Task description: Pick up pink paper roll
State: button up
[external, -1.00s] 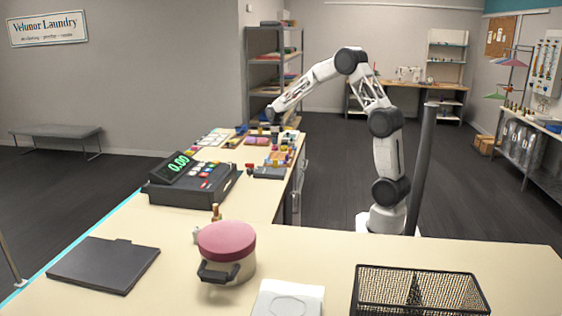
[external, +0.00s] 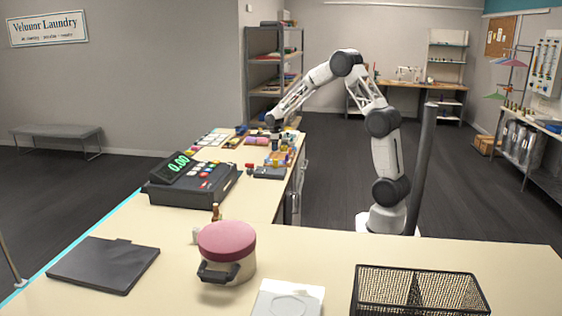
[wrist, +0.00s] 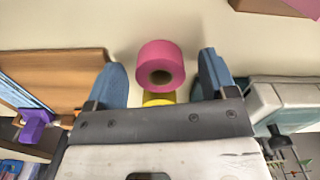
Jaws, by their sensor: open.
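The pink paper roll (wrist: 160,64) stands out in the upper middle of the wrist view, with its dark core hole facing the camera. A yellow round thing (wrist: 158,98) shows just below it, partly hidden by my gripper's body. My gripper (wrist: 162,78) is open, with one blue finger on each side of the pink roll and visible gaps between them and the roll. In the external view my gripper (external: 271,122) is at the far end of the counter, low over small items.
In the wrist view a brown wooden tray (wrist: 50,75) lies left of the fingers and a grey-white device (wrist: 285,105) lies right. The counter (external: 140,245) also holds a cash register (external: 195,185), a pink-lidded pot (external: 227,250) and a wire basket (external: 420,292).

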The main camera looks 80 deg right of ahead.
jog(key=c, duration=1)
jog(key=shift+r, duration=5)
